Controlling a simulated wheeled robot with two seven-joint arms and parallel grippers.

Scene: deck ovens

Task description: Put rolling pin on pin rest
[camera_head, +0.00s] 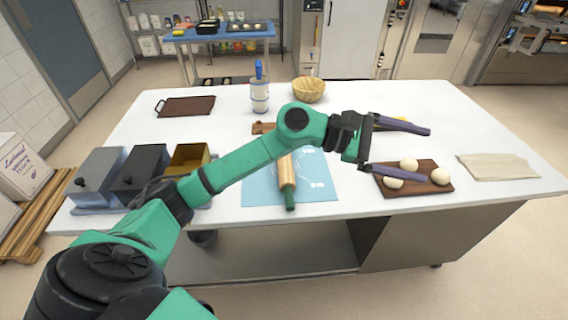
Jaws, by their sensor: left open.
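The rolling pin (287,174) has a light wooden barrel and a green near handle. It lies on the blue mat (259,190) in the middle of the table, pointing toward me; my left arm hides its far end. A small brown wooden piece (262,127) behind the mat may be the pin rest; my arm covers part of it. My left gripper (430,156) is open and empty, its purple fingers spread above the dough board, to the right of the rolling pin and apart from it. My right gripper is not in view.
A folded cloth (497,166) is at the right, bins (140,170) at the left. A dark tray (185,106), a utensil pot (260,97) and a wooden bowl (308,90) stand at the back.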

